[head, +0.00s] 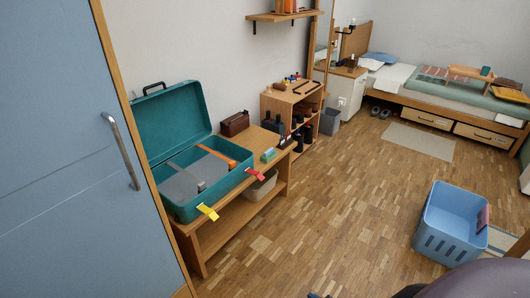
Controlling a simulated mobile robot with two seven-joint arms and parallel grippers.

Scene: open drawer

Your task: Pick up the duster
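I cannot make out a duster for certain in the head view. A small green block-like item (268,155) lies on the wooden bench (213,243), right of the open teal suitcase (190,207); it is too small to identify. Neither of my grippers can be made out.
A blue door (80,160) fills the left. A shelf unit (297,105) with dark bottles and a grey bin (330,121) stand along the wall. A blue basket (451,222) stands at right, a bed (445,85) at the back. The middle floor is clear.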

